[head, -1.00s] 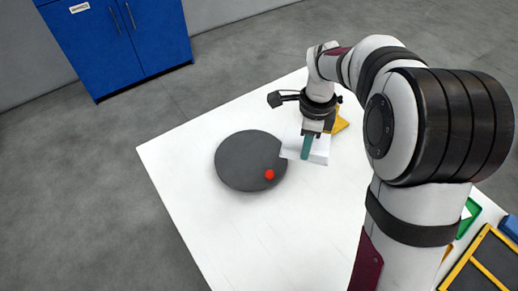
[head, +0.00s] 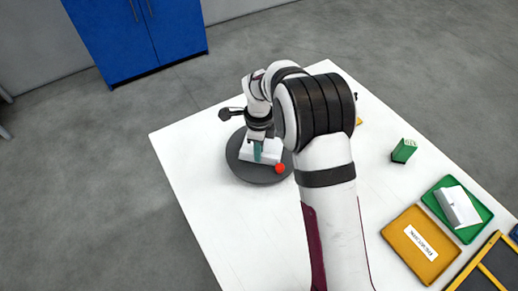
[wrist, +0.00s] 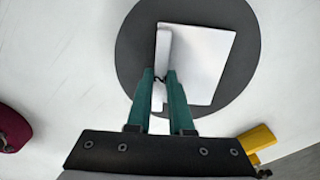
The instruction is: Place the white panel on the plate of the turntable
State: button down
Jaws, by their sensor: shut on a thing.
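The white panel (head: 265,152) has a flat sheet with an upright ridge along one side. In the wrist view the panel (wrist: 205,60) lies within the outline of the dark round turntable plate (wrist: 135,40), to the right of centre. My gripper (head: 257,155) is shut on the ridge, with its two green fingers on either side of it, also seen in the wrist view (wrist: 161,78). The turntable plate (head: 248,174) is partly hidden by my arm and the panel. I cannot tell whether the panel touches the plate.
A red marker (head: 280,168) sits at the plate's edge. To the right are a green block (head: 403,151), a green tray (head: 432,206) holding a white and grey piece, a yellow labelled tray (head: 398,250) and a yellow-framed dark tray (head: 462,281). The white table (head: 205,185) is clear in front.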

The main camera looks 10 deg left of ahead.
jog(key=c, duration=0.8)
grip_release()
jog(key=shift+f, duration=0.1)
notch_tip(320, 180, up, 12)
jog(key=s+d+r+n, duration=0.4)
jog(key=s+d+r, duration=0.25)
jog(key=d, duration=0.25)
jog(key=s+d+f+n, duration=0.1)
jog(key=s+d+n, duration=0.1)
jog(key=s, duration=0.5)
jog(key=s+d+n+y, duration=0.1)
jog(key=s+d+n, duration=0.2)
jog(key=s, duration=0.5)
jog(key=s+d+f+n, duration=0.1)
jog(key=s+d+n, duration=0.2)
jog(key=s, duration=0.4)
jog(key=shift+s+d+f+y, duration=0.1)
jog(key=shift+s+f+y, duration=0.1)
jog(key=shift+f+y, duration=0.15)
